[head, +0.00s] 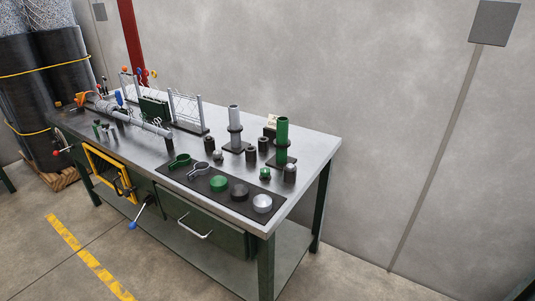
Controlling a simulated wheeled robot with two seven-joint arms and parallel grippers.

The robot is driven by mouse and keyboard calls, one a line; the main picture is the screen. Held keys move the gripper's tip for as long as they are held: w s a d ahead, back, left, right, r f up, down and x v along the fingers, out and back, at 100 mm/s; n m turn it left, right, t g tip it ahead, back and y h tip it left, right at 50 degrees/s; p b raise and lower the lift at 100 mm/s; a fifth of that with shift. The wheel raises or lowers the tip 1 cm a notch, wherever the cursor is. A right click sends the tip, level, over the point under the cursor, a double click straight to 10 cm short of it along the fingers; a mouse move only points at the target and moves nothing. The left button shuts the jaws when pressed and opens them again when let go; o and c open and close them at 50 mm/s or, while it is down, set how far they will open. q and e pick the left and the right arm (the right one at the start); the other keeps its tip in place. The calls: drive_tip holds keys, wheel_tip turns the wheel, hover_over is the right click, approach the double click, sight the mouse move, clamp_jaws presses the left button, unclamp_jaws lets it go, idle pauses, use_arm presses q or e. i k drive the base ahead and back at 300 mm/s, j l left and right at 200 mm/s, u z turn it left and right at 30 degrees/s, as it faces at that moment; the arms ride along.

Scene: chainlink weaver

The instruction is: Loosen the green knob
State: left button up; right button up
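Several green parts are on the steel workbench (318,150), and I cannot tell for sure which is the green knob. A small round green piece (265,173) sits near the right end, in front of a green post (282,132). A flat green cap (219,184) lies on the dark mat (243,204) at the front edge. A green ring clamp (180,160) lies at the mat's left end. Small green-topped pieces (97,127) stand at the bench's left. Neither of my grippers is in view.
A grey post (234,122), dark cylinders (251,154) and black and silver caps (262,203) share the bench. Mesh panels (188,108) and a long grey tube (145,124) are at the left. A blue-tipped lever (133,225) sticks out in front. Floor in front is clear.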

sight(265, 172)
drive_tip(key=i+j+z, duration=0.15)
drive_tip(key=i+j, duration=0.15)
drive_tip(key=i+j+z, duration=0.15)
drive_tip(key=i+j, duration=0.15)
drive_tip(key=j, duration=0.15)
drive_tip(key=i+j+z, duration=0.1)
drive_tip(key=i+j, duration=0.2)
drive_tip(key=j, duration=0.15)
drive_tip(key=i+j+z, duration=0.15)
drive_tip(key=j, duration=0.3)
drive_tip(key=i, duration=0.1)
